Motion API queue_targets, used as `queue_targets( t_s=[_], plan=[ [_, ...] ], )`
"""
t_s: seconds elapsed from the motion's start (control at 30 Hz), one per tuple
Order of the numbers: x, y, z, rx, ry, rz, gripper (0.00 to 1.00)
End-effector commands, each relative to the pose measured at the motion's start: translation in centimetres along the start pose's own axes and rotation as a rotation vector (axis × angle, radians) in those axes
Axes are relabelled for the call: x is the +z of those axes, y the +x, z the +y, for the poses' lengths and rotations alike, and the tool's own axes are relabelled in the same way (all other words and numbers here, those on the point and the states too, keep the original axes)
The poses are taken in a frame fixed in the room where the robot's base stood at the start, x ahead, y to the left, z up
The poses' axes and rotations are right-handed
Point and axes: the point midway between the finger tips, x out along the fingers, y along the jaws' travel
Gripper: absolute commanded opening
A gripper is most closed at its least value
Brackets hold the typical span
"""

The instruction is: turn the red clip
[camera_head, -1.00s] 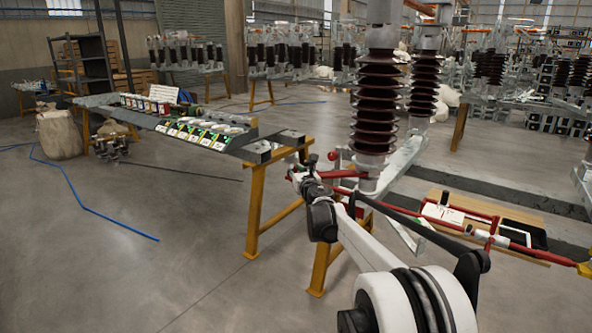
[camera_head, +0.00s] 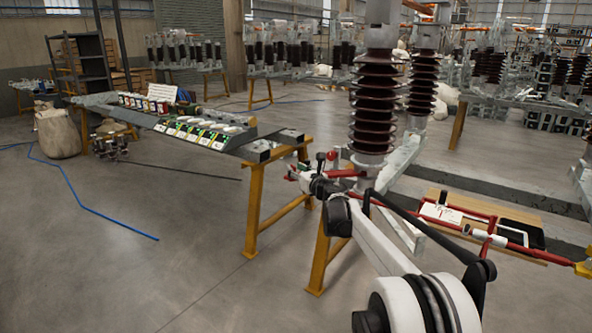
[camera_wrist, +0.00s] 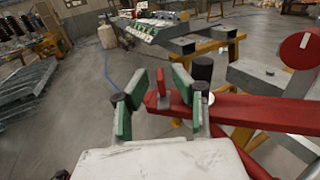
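The red clip (camera_wrist: 162,88) is a small upright red tab on a red bar (camera_wrist: 262,110) in the wrist view. My gripper (camera_wrist: 160,78) is open, with green-padded fingers on either side of the clip. A gap shows between the clip and each finger; I cannot tell any contact. In the head view my gripper (camera_head: 298,174) is small, at the near end of the red bar (camera_head: 345,173) below the tall brown insulator (camera_head: 377,110). The clip cannot be made out there.
A black cylinder (camera_wrist: 203,68) stands close to the right finger. A red disc with a white mark (camera_wrist: 300,48) is at the far right. A bench with a row of devices (camera_head: 200,130) stands to the left. Open floor lies at the front left.

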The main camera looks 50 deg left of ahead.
Motion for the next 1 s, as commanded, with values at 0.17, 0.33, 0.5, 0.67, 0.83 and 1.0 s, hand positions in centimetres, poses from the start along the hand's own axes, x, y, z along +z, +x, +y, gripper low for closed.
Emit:
queue_targets(
  t_s=[0.17, 0.33, 0.5, 0.67, 0.83, 1.0],
  plan=[
    [0.0, 0.0, 0.0, -0.001, 0.0, 0.0, 0.25],
    [0.0, 0.0, 0.1, -0.012, 0.0, 0.0, 0.25],
    [0.0, 0.1, 0.3, -0.076, 0.0, 0.0, 0.25],
    [-0.1, 0.2, 0.5, -0.178, 0.0, 0.0, 0.25],
    [0.1, -0.2, 0.6, -0.283, 0.0, 0.0, 0.25],
    [0.2, -2.7, 1.2, -0.278, 0.0, 0.0, 0.25]
  ],
)
